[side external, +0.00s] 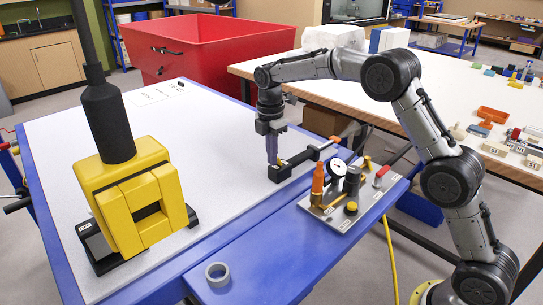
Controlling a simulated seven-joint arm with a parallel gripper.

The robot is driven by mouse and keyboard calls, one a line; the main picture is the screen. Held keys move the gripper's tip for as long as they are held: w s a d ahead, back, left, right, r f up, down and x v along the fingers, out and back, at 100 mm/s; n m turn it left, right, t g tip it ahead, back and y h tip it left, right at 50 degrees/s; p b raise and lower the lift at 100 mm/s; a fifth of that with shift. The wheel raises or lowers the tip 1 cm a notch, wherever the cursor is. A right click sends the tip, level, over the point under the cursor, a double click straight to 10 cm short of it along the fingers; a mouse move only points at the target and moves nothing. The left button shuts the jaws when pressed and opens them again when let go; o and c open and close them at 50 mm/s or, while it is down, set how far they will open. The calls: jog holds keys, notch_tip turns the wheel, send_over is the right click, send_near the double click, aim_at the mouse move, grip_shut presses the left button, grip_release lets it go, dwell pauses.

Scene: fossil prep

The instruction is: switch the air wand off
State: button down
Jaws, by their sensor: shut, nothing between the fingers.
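My gripper (272,161) points straight down over the white worktable, with its fingers shut and empty. Its tips are beside a long black tool with orange parts (300,160), lying at the table's right edge. I cannot tell whether they touch it. To the right, a grey panel (330,222) on the blue ledge carries an orange nozzle-like piece (317,184), a round white gauge (338,169), a dark cylinder (352,180), a red-handled lever (381,174) and a yellow knob (350,208). Which of these is the air wand or its switch is not clear.
A large yellow block-shaped fixture (143,200) with a thick black column stands at the left of the table. A grey tape roll (217,274) lies on the blue ledge. A red bin (210,50) is behind. The white tabletop's middle is clear. A yellow hose (390,260) hangs below the panel.

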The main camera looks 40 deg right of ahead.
jog(key=shift+d+r+y, duration=0.15)
jog(key=shift+d+y, duration=0.15)
jog(key=shift+y, duration=0.4)
jog(key=shift+d+r+y, duration=0.15)
jog(key=shift+d+y, duration=0.45)
jog(key=shift+y, duration=0.5)
jog(key=d+y, duration=0.1)
jog(key=y, duration=0.3)
jog(key=shift+s+d, duration=0.1)
jog(key=shift+d, duration=0.3)
jog(key=shift+a+r, duration=0.1)
jog(key=shift+a, duration=0.05)
jog(key=shift+r, duration=0.1)
jog(key=shift+r, duration=0.75)
jog(key=shift+a, duration=0.1)
